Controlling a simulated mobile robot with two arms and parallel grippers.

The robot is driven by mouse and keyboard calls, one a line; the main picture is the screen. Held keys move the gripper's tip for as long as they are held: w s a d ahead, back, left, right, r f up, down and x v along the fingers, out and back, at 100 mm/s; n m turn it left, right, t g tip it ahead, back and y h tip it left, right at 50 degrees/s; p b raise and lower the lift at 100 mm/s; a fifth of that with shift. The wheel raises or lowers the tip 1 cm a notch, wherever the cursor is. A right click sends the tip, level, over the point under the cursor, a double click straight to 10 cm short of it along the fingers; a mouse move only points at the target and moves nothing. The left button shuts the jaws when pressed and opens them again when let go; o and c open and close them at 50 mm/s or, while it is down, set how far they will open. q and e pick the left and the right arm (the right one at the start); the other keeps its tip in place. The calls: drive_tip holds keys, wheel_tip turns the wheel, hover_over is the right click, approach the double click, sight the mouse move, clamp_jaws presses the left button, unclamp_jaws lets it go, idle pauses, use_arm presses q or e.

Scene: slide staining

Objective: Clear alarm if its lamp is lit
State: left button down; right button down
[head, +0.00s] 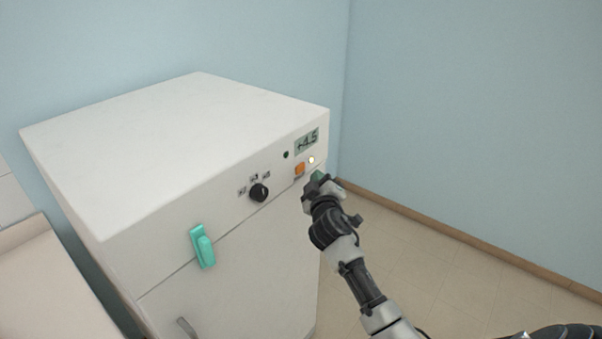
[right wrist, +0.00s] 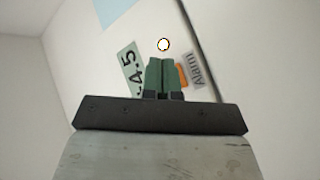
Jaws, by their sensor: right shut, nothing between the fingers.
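A white appliance (head: 200,125) carries a small display (head: 307,141) that reads about +4.5 in the head view. Below the display a small round lamp (head: 311,160) glows pale yellow-white; it also glows in the right wrist view (right wrist: 163,45). An orange button (head: 299,170) sits left of and below the lamp. In the right wrist view the button (right wrist: 181,75) is partly hidden by my fingers, beside a label (right wrist: 196,70) reading "Alarm". My right gripper (head: 318,178) is shut and empty, its green fingertips (right wrist: 162,64) in front of the panel near the button. I cannot tell whether they touch.
A black knob (head: 259,192) with small marks and a dark green dot (head: 286,155) are left of the button. A teal latch (head: 203,247) sits across the door seam. A bench (head: 45,290) stands at left. The floor (head: 430,250) at right is clear.

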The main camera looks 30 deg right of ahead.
drive_tip(key=shift+w+a, duration=0.3)
drive_tip(key=shift+w, duration=0.45)
drive_tip(key=shift+b, duration=0.3)
idle(1.3)
drive_tip(key=shift+w+a, duration=0.2)
drive_tip(key=shift+w, duration=0.15)
drive_tip(key=shift+w+a+b, duration=0.1)
drive_tip(key=shift+w+b, duration=0.2)
drive_tip(key=shift+b, duration=0.05)
idle(0.4)
drive_tip(key=shift+s, duration=0.1)
drive_tip(key=shift+s+d+p, duration=0.3)
drive_tip(key=shift+s+p, duration=0.05)
drive_tip(key=shift+s, duration=0.25)
